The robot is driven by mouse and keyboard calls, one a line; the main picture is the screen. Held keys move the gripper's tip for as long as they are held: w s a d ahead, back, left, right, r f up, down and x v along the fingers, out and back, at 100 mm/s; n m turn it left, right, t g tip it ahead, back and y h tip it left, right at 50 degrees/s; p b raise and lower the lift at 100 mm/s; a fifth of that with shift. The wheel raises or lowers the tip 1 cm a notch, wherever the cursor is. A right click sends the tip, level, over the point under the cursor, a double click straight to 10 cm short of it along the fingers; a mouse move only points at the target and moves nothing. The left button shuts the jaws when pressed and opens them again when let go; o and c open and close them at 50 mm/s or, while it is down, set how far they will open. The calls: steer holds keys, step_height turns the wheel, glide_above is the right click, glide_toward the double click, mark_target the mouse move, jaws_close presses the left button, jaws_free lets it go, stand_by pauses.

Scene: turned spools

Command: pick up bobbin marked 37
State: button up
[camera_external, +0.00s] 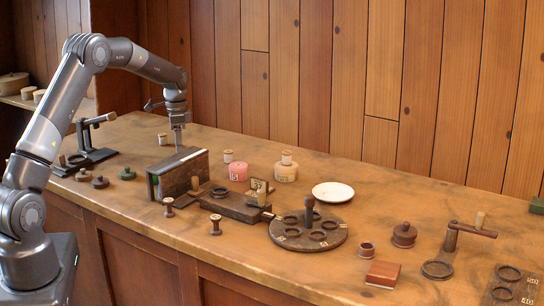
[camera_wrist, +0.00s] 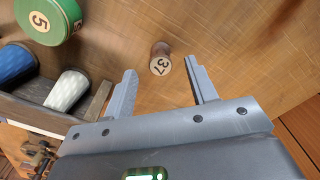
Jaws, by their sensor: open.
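In the wrist view, the bobbin marked 37 (camera_wrist: 160,65) is a small brown spool with a pale top and dark digits. It stands on the wooden surface between the lines of my two fingers, a little beyond the tips. My gripper (camera_wrist: 159,73) is open and empty, with the fingers apart. In the external view, my gripper (camera_external: 179,146) points down behind the wooden box, which may hide its fingertips. A small spool (camera_external: 162,139) stands just left of it; its mark is too small to read there.
In the external view, the wooden box (camera_external: 168,182) stands close in front of my gripper.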

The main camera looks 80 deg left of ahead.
steer(key=f, duration=0.5)
steer(key=shift+w, duration=0.2)
steer(key=shift+c, duration=0.5)
steer(key=c, duration=0.9)
